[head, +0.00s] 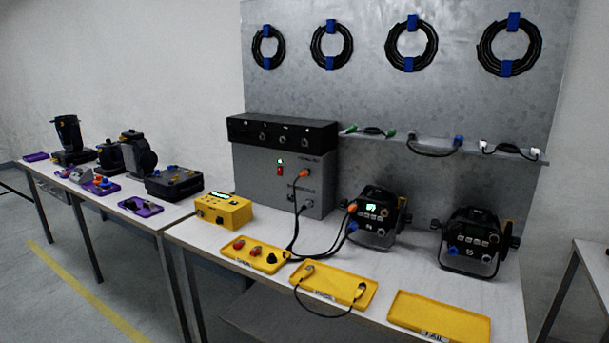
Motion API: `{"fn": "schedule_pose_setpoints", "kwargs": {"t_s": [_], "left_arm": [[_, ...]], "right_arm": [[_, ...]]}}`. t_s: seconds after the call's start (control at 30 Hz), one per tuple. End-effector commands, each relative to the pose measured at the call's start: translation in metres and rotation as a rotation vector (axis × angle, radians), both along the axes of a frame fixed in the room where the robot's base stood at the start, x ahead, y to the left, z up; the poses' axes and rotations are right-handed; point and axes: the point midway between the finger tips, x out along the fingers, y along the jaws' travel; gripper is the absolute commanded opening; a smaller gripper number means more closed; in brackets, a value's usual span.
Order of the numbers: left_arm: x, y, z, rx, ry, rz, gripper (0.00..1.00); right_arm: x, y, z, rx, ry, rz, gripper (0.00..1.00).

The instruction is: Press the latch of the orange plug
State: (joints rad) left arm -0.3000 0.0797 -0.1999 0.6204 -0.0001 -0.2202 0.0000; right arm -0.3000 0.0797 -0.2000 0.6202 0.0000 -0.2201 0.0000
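An orange plug (304,174) sits in the front of the grey power box (262,180), with a black cable hanging from it. A second orange plug (352,208) sits at the left side of the nearer-left par can (376,213), also on a black cable. The latch is too small to make out on either plug. Neither of my grippers is in view.
A second par can (472,240) stands at the right. Yellow trays (440,316) line the table's front edge; the right one is empty, and others hold connectors and a cable. A yellow tester (223,210) stands at left. Cables cross the table behind the trays.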

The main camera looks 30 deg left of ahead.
Motion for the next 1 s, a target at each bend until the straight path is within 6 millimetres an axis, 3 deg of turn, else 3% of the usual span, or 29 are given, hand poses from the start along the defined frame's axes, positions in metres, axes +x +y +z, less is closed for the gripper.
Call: {"fn": "schedule_pose_setpoints", "kwargs": {"t_s": [0.53, 0.83, 1.0], "left_arm": [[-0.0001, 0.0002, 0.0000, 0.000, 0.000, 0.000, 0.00], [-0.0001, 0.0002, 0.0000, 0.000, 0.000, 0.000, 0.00], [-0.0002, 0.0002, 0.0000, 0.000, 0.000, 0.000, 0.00]], "right_arm": [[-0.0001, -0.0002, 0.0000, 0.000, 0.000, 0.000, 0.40], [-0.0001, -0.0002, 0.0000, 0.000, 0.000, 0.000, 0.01], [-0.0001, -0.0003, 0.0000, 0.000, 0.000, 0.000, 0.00]]}}
